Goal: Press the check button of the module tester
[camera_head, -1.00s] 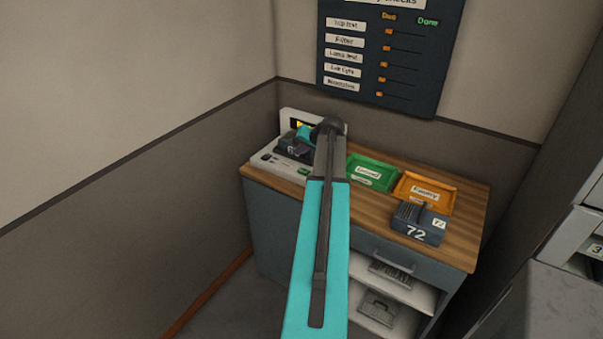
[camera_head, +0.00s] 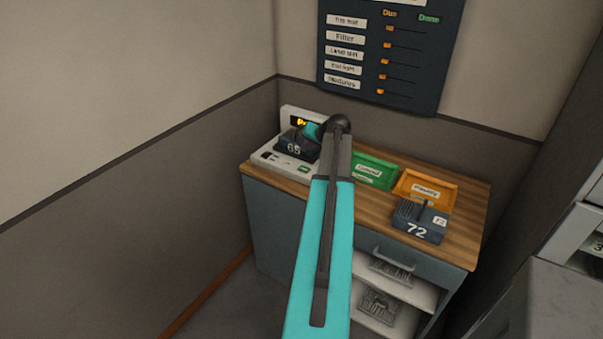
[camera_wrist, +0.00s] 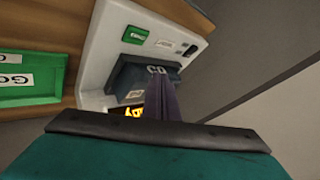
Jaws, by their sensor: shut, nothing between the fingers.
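The module tester (camera_head: 262,163) is a pale unit at the back left of the bench, with an amber-lit display (camera_head: 299,122) partly hidden by my arm. A dark module marked 65 (camera_head: 293,149) sits on it. A green button (camera_head: 303,169) is on its front right; it also shows in the wrist view (camera_wrist: 135,35), beside a small white label. My gripper (camera_head: 312,131) is shut and empty, above and behind the module, apart from the green button.
A green tray (camera_head: 374,163) and an orange tray (camera_head: 449,187) lie to the right on the wooden bench. A module marked 72 (camera_head: 419,228) sits before the orange tray. A checks board (camera_head: 410,97) hangs on the wall behind. Walls close in the left side.

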